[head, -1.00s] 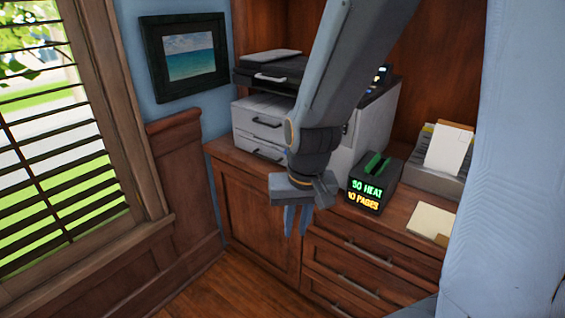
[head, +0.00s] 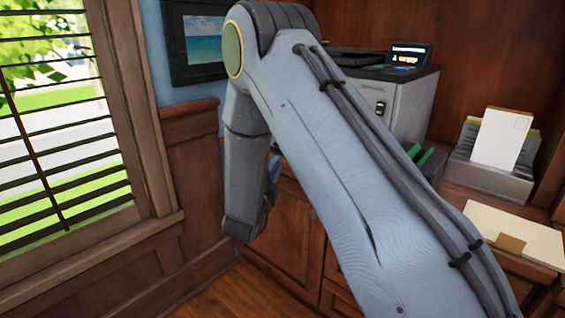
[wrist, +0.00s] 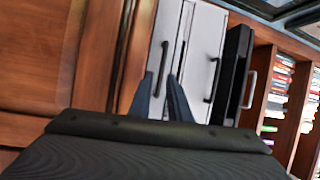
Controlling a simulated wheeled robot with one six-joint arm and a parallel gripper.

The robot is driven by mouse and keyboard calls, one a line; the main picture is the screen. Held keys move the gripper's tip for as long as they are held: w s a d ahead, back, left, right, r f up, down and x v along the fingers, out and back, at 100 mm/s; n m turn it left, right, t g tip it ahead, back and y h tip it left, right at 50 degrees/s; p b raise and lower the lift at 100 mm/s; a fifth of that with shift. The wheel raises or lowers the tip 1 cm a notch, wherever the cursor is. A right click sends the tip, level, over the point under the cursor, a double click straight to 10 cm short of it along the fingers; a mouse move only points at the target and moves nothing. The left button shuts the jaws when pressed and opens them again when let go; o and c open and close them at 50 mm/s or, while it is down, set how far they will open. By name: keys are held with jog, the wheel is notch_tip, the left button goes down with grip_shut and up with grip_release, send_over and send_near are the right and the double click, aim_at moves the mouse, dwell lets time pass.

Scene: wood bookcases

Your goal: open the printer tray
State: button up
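The printer (head: 408,108) stands on the wooden counter in the head view, its tray fronts hidden behind my arm. In the wrist view the picture is turned sideways, and the printer's white tray fronts (wrist: 203,42) show black bar handles. The lower tray's handle (wrist: 160,68) lies in line with the gap between my fingertips. The upper tray's handle (wrist: 211,80) is to the right of them. My gripper (wrist: 161,76) is open, with a narrow gap between its two blue-grey fingers. I cannot tell whether the fingers touch the handle. Both trays look shut.
A paper holder (head: 490,172) with envelopes and a cream folder (head: 515,234) are on the counter at right. A framed sea picture (head: 203,40) hangs behind my arm. A window with blinds (head: 62,110) is at left. Cabinet doors (head: 290,225) are below the counter.

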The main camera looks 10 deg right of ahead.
aim_at(283, 162)
jog(key=shift+m+h, duration=0.3)
jog(key=shift+h, duration=0.1)
jog(key=x, duration=0.7)
jog(key=shift+w+d+r, duration=0.1)
jog(key=shift+w+d, duration=0.1)
grip_shut()
